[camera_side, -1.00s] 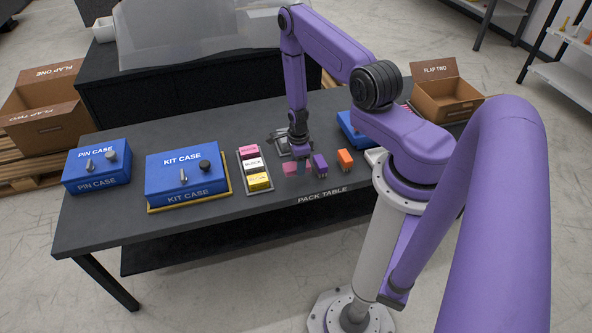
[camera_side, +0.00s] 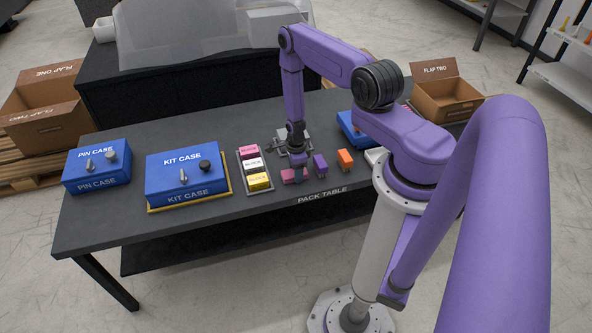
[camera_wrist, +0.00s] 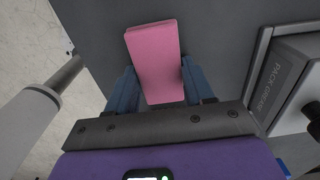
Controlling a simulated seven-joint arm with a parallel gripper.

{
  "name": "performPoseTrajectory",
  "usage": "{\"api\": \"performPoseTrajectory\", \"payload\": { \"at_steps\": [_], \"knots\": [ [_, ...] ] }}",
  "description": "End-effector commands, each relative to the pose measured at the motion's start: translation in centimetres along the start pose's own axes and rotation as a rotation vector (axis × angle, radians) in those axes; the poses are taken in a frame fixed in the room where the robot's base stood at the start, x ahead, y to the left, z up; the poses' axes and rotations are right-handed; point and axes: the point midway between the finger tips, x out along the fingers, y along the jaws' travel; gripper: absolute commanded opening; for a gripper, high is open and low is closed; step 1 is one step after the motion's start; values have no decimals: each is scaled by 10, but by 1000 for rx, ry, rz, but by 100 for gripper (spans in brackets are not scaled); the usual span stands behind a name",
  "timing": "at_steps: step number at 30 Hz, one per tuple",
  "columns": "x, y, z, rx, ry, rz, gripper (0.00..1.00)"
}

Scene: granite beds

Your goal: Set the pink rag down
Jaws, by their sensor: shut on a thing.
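The pink rag (camera_side: 288,176) is a small folded block near the front edge of the dark pack table (camera_side: 232,207) in the side view. In the wrist view the rag (camera_wrist: 155,55) lies between my fingers and extends beyond them. My gripper (camera_side: 298,176) points down and is shut on the rag; its fingers (camera_wrist: 158,84) flank it in the wrist view. The rag is at or very close to the tabletop; I cannot tell whether it touches.
A purple block (camera_side: 320,165) stands just right of my gripper, then an orange block (camera_side: 345,159). A tray (camera_side: 241,178) with pink, white and yellow labelled blocks lies to the left, beside the blue kit case (camera_side: 186,170). A grey device (camera_wrist: 292,85) sits close by at right in the wrist view.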

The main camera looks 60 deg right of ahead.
Motion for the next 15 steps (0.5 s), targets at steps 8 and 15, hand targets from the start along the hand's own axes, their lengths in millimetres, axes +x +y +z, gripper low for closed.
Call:
{"api": "performPoseTrajectory", "payload": {
  "at_steps": [8,15],
  "knots": [
    [0,0,0,0,0,0,78],
    [-5,0,0,0,0,0,78]
  ]
}}
